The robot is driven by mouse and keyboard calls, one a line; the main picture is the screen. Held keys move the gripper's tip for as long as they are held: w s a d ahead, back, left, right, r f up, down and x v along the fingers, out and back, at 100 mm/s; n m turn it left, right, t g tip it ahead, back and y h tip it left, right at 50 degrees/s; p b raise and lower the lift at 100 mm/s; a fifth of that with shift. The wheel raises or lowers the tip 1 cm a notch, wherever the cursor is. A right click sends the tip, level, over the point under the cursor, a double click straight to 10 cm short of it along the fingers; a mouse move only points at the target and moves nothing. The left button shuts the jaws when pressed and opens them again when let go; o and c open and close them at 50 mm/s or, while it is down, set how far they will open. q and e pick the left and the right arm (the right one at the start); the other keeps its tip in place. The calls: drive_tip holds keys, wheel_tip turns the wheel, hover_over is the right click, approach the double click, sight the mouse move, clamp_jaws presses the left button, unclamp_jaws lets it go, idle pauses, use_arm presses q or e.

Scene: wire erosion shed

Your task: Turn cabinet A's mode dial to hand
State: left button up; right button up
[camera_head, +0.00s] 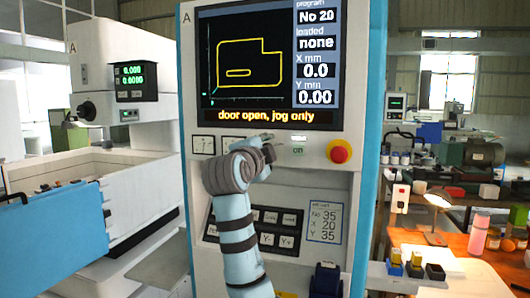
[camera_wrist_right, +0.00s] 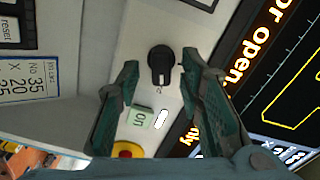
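Cabinet A (camera_head: 368,130) stands in the middle of the head view, its screen (camera_head: 255,65) reading "door open, jog only". My right gripper (camera_head: 266,147) is at the control panel below the screen and covers the mode dial in the head view. In the right wrist view the mode dial (camera_wrist_right: 161,68) is a black knob on the pale panel. The fingers of the right gripper are spread, one on each side of the knob, with gaps visible. The knob's label is too small to read. My left gripper is not in view.
A green "on" button (camera_wrist_right: 140,117) and a red emergency stop (camera_head: 339,151) on yellow sit beside the dial. Jog keys (camera_head: 279,217) and a number label (camera_head: 325,222) are below. A machine with a blue tank door (camera_head: 55,232) stands left; an orange bench (camera_head: 490,250) is right.

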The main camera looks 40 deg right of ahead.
drive_tip(key=v, duration=1.2)
drive_tip(key=shift+r, duration=0.1)
